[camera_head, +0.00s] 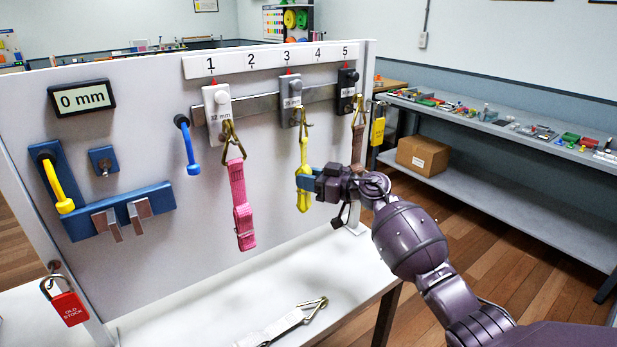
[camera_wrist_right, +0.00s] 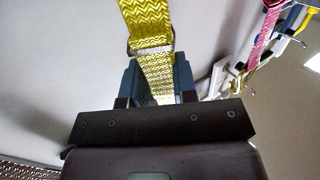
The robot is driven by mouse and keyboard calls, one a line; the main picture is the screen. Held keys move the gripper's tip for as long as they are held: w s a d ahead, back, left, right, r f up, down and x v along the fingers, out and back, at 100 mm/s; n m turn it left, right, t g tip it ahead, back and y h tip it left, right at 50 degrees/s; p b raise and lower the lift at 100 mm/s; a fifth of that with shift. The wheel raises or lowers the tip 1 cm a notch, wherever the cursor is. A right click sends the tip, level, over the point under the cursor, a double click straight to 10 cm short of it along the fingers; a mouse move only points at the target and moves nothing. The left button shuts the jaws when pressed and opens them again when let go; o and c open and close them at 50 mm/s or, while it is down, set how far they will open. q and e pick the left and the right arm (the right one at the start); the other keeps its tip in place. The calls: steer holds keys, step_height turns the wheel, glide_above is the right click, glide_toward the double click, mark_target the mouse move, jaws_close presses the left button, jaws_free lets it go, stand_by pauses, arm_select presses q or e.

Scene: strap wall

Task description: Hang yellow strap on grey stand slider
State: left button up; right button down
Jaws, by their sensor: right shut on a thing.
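The yellow strap (camera_head: 303,160) hangs from its metal ring at the hook of the grey stand slider (camera_head: 291,97), below number 3 on the wall rail. Whether the ring is fully seated on the hook is too small to tell. My right gripper (camera_head: 308,181) is shut on the strap's lower part. In the right wrist view the yellow strap (camera_wrist_right: 147,25) runs up from between the blue-grey fingers (camera_wrist_right: 156,80) of my right gripper. My left gripper is not in view.
A pink strap (camera_head: 240,205) hangs from the white slider (camera_head: 217,105) to the left. A brown strap (camera_head: 358,140) hangs from the black slider (camera_head: 347,90) to the right, close to my gripper. A white strap (camera_head: 280,325) lies on the white table (camera_head: 190,310) below.

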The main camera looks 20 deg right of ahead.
stand_by(0.4)
steer(key=c, duration=0.8)
jaws_free()
steer(key=v, duration=1.1)
steer(key=shift+a, duration=0.1)
